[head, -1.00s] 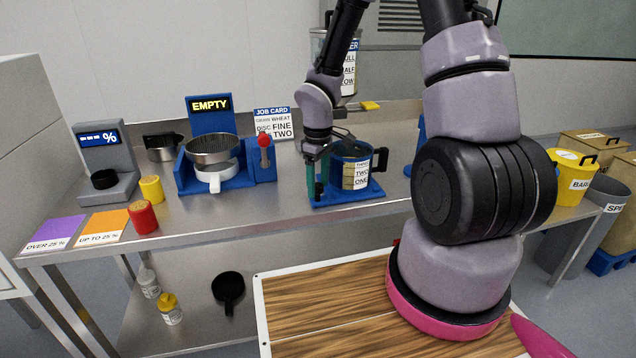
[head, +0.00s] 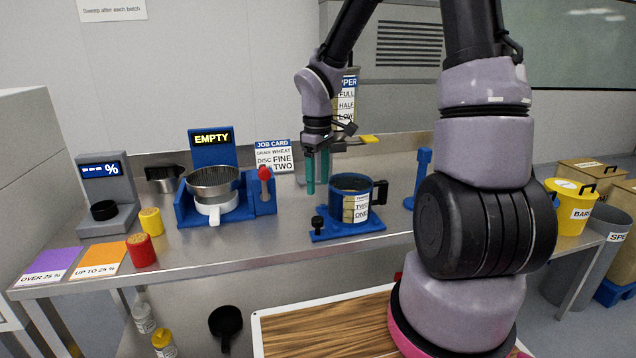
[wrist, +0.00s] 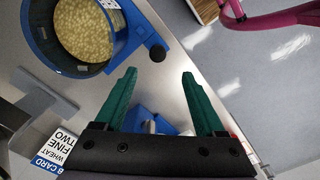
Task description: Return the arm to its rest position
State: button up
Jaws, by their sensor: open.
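The blue cup (head: 340,204) with a black handle stands upright on a blue base.
A blue machine with an EMPTY display (head: 211,139) and a sieve pan stands left of my gripper. The job card (head: 273,156) stands behind. A labelled hopper (head: 347,85) is behind my wrist. A red container (head: 141,250) and yellow container (head: 151,221) stand at the left.

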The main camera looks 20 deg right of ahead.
jog(key=s+d+r+m+t, duration=0.2)
jog(key=s+r+m, duration=0.2)
jog(key=r, duration=0.4)
jog(key=s+d+r+m+t+y, duration=0.1)
jog(key=s+d+r+m+t, duration=0.1)
jog(key=s+r+m, duration=0.2)
jog(key=s+d+r+m+t+y, duration=0.1)
jog(key=s+r+m+t, duration=0.2)
jog(key=r, duration=0.9)
jog(key=s+m, duration=0.2)
jog(key=s, duration=0.2)
jog(key=shift+s+d+r, duration=0.25)
jog(key=shift+d, duration=0.15)
